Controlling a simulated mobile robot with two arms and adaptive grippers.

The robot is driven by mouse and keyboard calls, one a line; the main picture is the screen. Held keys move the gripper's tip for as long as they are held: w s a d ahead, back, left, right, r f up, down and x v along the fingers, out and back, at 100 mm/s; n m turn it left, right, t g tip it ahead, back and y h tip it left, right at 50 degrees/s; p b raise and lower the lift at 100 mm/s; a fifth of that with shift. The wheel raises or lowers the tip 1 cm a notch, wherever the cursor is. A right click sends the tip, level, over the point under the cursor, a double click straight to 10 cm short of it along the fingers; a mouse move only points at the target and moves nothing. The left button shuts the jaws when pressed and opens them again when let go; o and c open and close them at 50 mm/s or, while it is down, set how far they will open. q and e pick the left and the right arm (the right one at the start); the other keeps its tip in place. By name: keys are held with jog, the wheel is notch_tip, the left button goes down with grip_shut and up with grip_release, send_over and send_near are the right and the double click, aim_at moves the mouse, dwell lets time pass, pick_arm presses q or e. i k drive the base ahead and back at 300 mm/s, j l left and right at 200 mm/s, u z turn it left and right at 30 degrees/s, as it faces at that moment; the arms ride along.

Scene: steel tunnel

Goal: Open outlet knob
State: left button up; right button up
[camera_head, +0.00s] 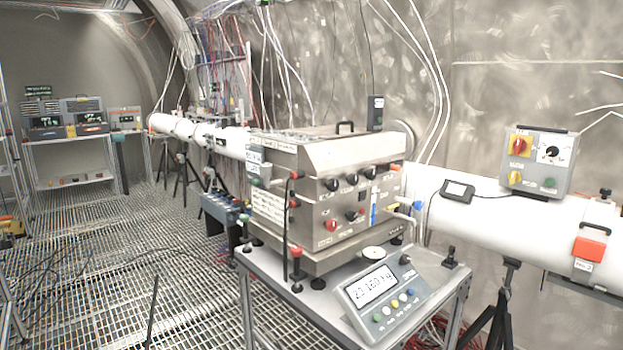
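A steel box unit (330,155) stands on a metal cart in the middle of the head view. Its front panel has several black knobs (351,179) in an upper row and a red knob (331,225) at lower left. A black knob (351,215) sits beside the red one. A small pipe with a blue-tipped part (418,206) sticks out at the box's right side. The labels are too small to read, so I cannot tell which knob is the outlet knob or whether it is open. Neither of my grippers is in view.
A scale display (372,287) lies at the cart's front edge (440,290). A control box (540,160) with a yellow-backed red switch sits on the white pipe (480,215) at right. Tripods support the pipe. Cables lie on the grated floor (110,270) at left, otherwise largely open.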

aim_at(352, 179)
jog(key=i+l+u, duration=0.2)
jog(key=i+l, duration=0.65)
